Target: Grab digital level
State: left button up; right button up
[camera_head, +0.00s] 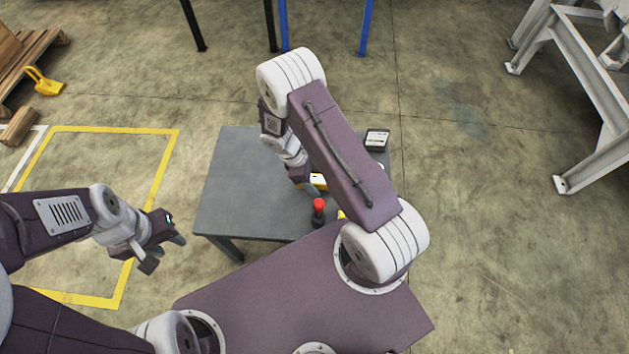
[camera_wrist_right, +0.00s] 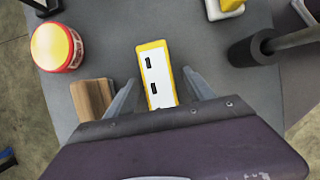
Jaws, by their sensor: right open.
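The digital level appears to be the yellow and white bar (camera_wrist_right: 157,75) with dark windows, lying on the grey table in the right wrist view. A small part of it (camera_head: 319,181) shows in the head view, mostly hidden by my right arm. My right gripper (camera_wrist_right: 160,82) is open, with one finger on each side of the bar's near part. Small gaps seem to remain between fingers and bar; contact is hard to tell. My left gripper (camera_head: 166,254) is open and empty, left of the table.
The grey table (camera_head: 235,185) also holds a red-topped item (camera_head: 318,205) and a black device (camera_head: 377,139). The wrist view shows a red and yellow round thing (camera_wrist_right: 57,47), a brown block (camera_wrist_right: 92,97) and a dark cylinder (camera_wrist_right: 262,46) near the bar. The table's left part is clear.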

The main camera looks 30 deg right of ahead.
aim_at(314, 178)
grip_shut()
notch_tip(314, 178, up, 6)
jog(key=p, duration=0.2)
jog(key=shift+f+p, duration=0.2)
jog(key=shift+p, duration=0.2)
jog(key=s+d+r+p, duration=0.1)
jog(key=s+d+r, duration=0.4)
jog(key=s, duration=0.5)
jog(key=shift+s+d+r, duration=0.2)
jog(key=shift+r, duration=0.3)
